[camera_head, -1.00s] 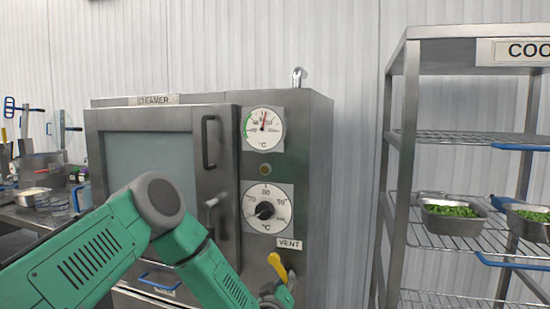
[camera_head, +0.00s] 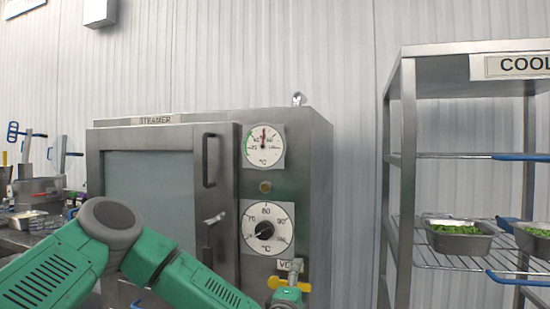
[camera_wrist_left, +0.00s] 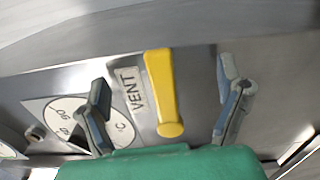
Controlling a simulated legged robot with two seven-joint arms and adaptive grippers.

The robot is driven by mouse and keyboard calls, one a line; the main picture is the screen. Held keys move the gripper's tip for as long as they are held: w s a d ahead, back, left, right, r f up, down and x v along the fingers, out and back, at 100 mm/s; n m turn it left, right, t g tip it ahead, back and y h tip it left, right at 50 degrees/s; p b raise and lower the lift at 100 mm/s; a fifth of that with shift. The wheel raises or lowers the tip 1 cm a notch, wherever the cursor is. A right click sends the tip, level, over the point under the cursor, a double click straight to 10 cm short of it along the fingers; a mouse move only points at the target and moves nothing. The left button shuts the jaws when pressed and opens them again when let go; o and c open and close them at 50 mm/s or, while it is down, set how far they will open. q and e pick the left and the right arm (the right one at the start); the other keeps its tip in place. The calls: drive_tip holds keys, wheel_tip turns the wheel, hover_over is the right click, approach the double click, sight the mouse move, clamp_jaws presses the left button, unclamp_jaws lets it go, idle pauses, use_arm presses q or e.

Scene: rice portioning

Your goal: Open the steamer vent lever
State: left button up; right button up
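The steamer (camera_head: 220,124) has its door closed and a VENT label (camera_head: 284,266) at the lower right of its front. The yellow vent lever (camera_head: 304,286) lies about level below the label, its middle hidden by my left gripper (camera_head: 290,284). In the left wrist view the lever (camera_wrist_left: 161,90) runs alongside the VENT label (camera_wrist_left: 131,90), with its rounded end nearest my green gripper body. My left gripper (camera_wrist_left: 163,112) is open, one finger on each side of the lever, with visible gaps. My right gripper is not in view.
A temperature dial (camera_head: 266,228) and a gauge (camera_head: 264,146) sit above the lever. The door handle (camera_head: 209,160) is to their left. A wire rack (camera_head: 402,170) with trays of greens (camera_head: 459,238) stands at the right. A cluttered counter (camera_head: 14,236) is at the far left.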

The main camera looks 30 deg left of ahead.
use_arm(q)
drive_tip(key=p+v, duration=0.1)
drive_tip(key=v, duration=0.7)
idle(0.5)
